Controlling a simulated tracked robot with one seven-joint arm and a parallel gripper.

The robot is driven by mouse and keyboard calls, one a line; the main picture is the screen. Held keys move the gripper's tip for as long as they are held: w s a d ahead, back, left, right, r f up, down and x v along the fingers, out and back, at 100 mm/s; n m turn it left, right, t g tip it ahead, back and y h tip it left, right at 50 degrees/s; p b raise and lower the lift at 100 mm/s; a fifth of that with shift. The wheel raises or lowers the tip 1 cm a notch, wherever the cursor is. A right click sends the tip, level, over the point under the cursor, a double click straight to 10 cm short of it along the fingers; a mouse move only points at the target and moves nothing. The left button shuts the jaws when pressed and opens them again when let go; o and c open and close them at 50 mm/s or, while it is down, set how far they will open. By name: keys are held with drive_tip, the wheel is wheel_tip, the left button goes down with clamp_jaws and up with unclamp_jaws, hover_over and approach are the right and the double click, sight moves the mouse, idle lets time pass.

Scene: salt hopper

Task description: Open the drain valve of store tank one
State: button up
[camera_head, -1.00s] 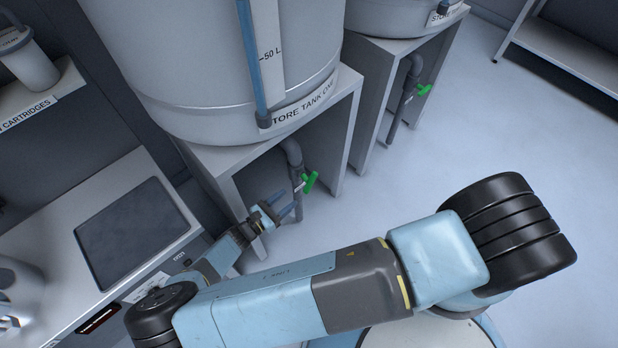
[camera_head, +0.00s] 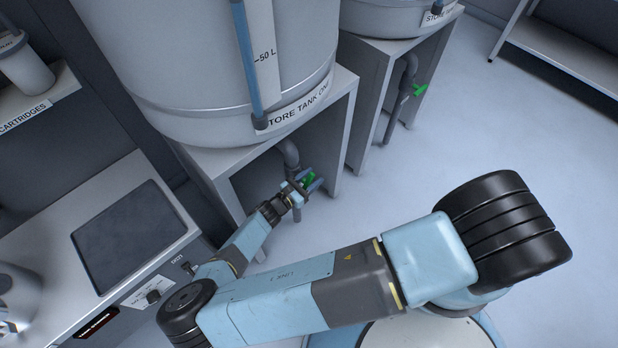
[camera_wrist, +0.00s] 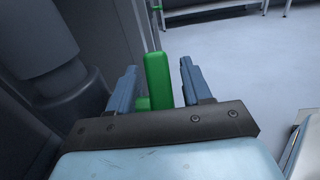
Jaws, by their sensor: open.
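Store tank one (camera_head: 215,60) is a large grey tank on a grey stand, with its name on a label at its lower rim. A grey drain pipe (camera_head: 289,151) comes down under it. Its green valve handle (camera_head: 309,179) is partly hidden by my gripper (camera_head: 314,185). In the wrist view the green handle (camera_wrist: 158,78) stands between the two blue fingers of my gripper (camera_wrist: 160,82). The fingers are open, one on each side, with a visible gap on the right side.
A second store tank (camera_head: 395,14) stands at the back on its own stand (camera_head: 400,50), with another green valve handle (camera_head: 421,90). A bench (camera_head: 60,240) with a dark panel is at the left. A shelf (camera_head: 560,50) is at the upper right. The floor (camera_head: 420,160) between is clear.

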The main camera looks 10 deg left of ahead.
drive_tip(key=shift+w+d, duration=0.1)
drive_tip(key=shift+w, duration=0.05)
drive_tip(key=c, duration=0.9)
drive_tip(key=shift+a, duration=0.5)
clamp_jaws()
drive_tip(key=shift+d, duration=0.3)
drive_tip(key=shift+r+t, duration=0.1)
drive_tip(key=shift+t, duration=0.4)
drive_tip(key=shift+s+a+r+t+h, duration=0.1)
drive_tip(key=shift+s+r+t+h, duration=0.1)
drive_tip(key=shift+t+h, duration=0.7)
drive_tip(key=shift+s+a+r+t+h, duration=0.1)
drive_tip(key=shift+r+t+h, duration=0.05)
drive_tip(key=shift+t+h, duration=0.7)
